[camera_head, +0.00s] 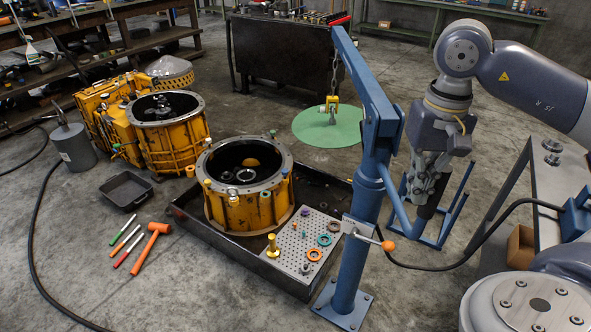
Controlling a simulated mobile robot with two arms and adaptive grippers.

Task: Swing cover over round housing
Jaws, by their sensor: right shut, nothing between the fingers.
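A round yellow housing (278,208) with a grey top flange stands upright and open in the black tray. A blue hoist (373,185) stands to its right, and its boom reaches back, away from the housing. A chain (336,70) hangs from the boom with a yellow hook block (331,104) above a round green mat (312,128). I see no cover clearly hanging from the hook. A domed grey and yellow part (170,72) at the back left may be a cover; I cannot tell. My right gripper (426,203) is shut and empty beside the hoist's blue side bar. My left gripper is not in view.
The black tray (196,225) also holds a perforated plate (290,252) with coloured rings. A second yellow housing (180,140) stands to the left. Hand tools, including an orange mallet (150,247), lie on the floor. A grey bench (560,185) stands at right.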

